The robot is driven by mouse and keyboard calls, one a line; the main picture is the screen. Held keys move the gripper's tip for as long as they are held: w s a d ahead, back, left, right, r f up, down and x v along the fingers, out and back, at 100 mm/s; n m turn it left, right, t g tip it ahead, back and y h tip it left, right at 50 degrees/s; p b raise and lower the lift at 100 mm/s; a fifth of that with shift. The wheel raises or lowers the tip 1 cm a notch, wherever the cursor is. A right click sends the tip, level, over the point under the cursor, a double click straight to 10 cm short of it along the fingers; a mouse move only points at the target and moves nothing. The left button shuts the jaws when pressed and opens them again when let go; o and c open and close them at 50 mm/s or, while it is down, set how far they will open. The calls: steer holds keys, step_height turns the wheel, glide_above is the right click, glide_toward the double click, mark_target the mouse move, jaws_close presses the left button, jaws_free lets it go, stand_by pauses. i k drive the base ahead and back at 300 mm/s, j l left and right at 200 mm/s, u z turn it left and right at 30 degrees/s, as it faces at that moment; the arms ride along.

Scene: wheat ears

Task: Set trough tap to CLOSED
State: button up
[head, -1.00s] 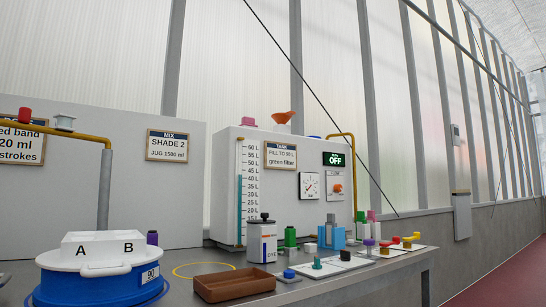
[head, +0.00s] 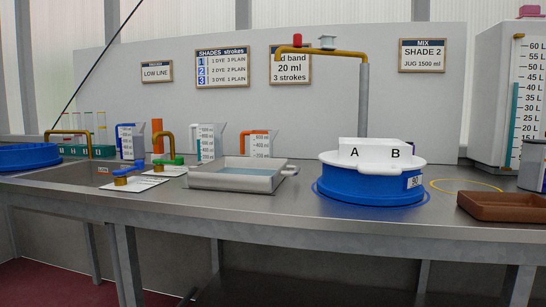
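A brass tap with a green part (head: 169,161) stands left of the shallow grey trough (head: 282,180), which holds pale blue water. A brass lever with a blue part (head: 128,178) sits in front of it on a white card (head: 136,185). Another white card (head: 172,170) lies under the green one. The card print is too small to read, so I cannot tell which lever is the trough tap or its setting. A further brass spout (head: 68,133) rises behind the sink. My gripper is not in view.
The sink (head: 75,174) is set in the bench at left. Measuring jugs (head: 207,140) stand behind the trough. A blue tub with a white lid (head: 371,190) and a brown tray (head: 497,206) stand to the right. The bench's front strip (head: 250,215) is clear.

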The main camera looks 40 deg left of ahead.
mark_target(139, 164)
steer(key=u, duration=2.45)
steer(key=i+u, duration=0.15)
steer(key=u, duration=0.3)
steer(key=i+l+u, duration=0.1)
steer(key=u, duration=0.35)
steer(key=i+l+u, duration=0.1)
steer(key=i+l, duration=0.15)
steer(key=i+l+u, duration=0.1)
steer(key=l, duration=0.35)
steer(key=i+l+u, duration=0.1)
steer(key=i+l, duration=0.2)
steer(key=i+l+u, duration=0.1)
steer(key=l, duration=0.35)
steer(key=i, duration=0.1)
